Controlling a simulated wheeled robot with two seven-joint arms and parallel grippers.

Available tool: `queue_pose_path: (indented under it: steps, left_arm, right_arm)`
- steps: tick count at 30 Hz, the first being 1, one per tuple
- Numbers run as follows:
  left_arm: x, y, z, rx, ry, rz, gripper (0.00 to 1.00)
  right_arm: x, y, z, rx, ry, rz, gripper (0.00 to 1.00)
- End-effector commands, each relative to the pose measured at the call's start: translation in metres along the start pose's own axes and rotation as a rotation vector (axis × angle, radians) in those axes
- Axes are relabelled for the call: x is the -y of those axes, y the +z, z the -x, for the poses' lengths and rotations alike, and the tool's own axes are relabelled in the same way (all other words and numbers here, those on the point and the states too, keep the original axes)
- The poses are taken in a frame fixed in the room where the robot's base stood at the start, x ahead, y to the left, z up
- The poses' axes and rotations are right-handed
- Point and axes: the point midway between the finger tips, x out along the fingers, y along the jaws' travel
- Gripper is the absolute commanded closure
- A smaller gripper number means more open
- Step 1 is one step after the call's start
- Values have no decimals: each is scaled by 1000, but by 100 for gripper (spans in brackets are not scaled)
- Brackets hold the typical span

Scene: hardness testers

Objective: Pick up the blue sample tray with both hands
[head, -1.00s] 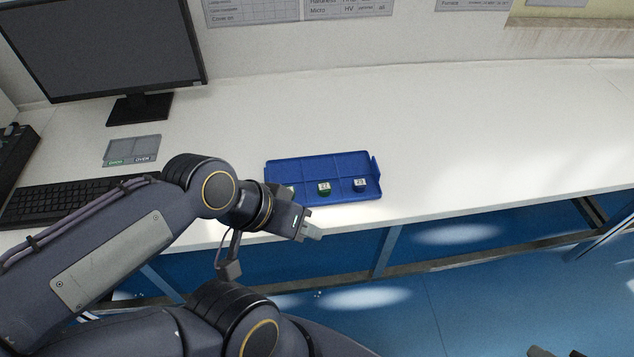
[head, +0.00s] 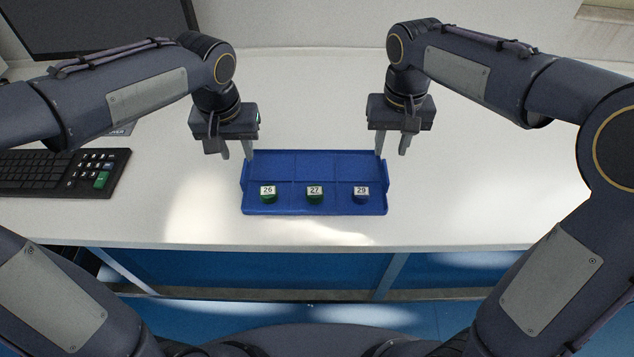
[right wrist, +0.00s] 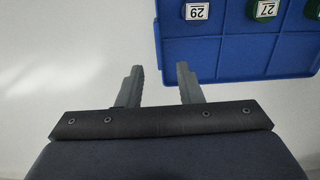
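The blue sample tray (head: 318,208) lies flat on the white table and holds two green samples, 26 (head: 268,196) and 27 (head: 314,196), and a blue one, 29 (head: 361,196), in its front row. My left gripper (head: 237,153) is open above the tray's back left corner, fingers pointing down. My right gripper (head: 392,152) is open at the back right corner. In the right wrist view, the tray (right wrist: 235,57) is at upper right; its side edge falls between the open fingers (right wrist: 160,77), one finger overlapping the tray. Whether either gripper touches it is unclear.
A keyboard (head: 60,174) lies left on the white table (head: 480,190), with a monitor (head: 95,22) behind it. The table's front edge is just before the tray. The surface right of the tray is clear.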

Motion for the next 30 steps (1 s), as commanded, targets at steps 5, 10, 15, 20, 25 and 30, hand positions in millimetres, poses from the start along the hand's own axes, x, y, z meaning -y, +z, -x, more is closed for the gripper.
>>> queue_pose_path:
  steps: [5,10,15,20,25,30]
  left_arm:
    - [0,0,1,0,1,0,67]
    - [0,0,-8,2,0,0,67]
    - [1,1,-32,5,0,0,67]
    - [1,1,-56,3,0,-1,67]
    - [1,1,-73,2,0,1,67]
    - [1,0,-78,-1,1,0,67]
  right_arm:
    - [0,0,1,-1,-2,0,67]
    - [0,0,-8,1,-1,0,67]
    - [-1,1,-32,4,0,0,67]
    - [-1,1,-56,3,-1,0,67]
    - [0,1,-73,2,-2,0,67]
    - [0,0,-78,-1,-3,0,67]
